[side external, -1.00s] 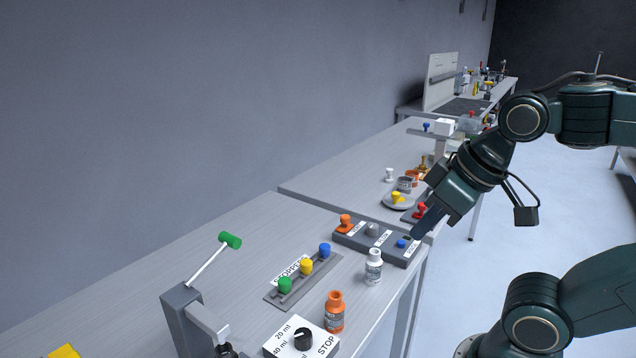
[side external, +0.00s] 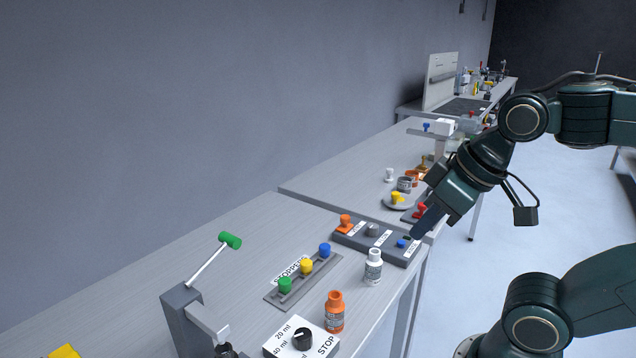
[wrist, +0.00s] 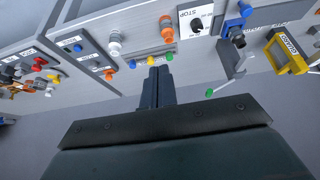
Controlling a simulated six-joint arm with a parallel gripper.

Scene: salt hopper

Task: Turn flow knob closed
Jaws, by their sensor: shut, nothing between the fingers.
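A black round knob (side external: 303,338) sits on a white dial plate (side external: 278,348) marked 20 ml, 40 ml and STOP at the front. In the wrist view the knob (wrist: 197,23) is at the top. A small blue knob (side external: 426,127) shows on a white fixture (side external: 445,127) farther back. My gripper (side external: 414,235) is shut and empty, its tips beside the right end of a grey control box (side external: 350,239). The wrist view shows its fingers (wrist: 158,70) together.
The box has an orange knob (side external: 345,222) and a blue button (side external: 401,244). A white bottle (side external: 373,268), an orange bottle (side external: 334,312), a stopper rack (side external: 268,297) and a green-handled lever (side external: 230,240) stand nearer.

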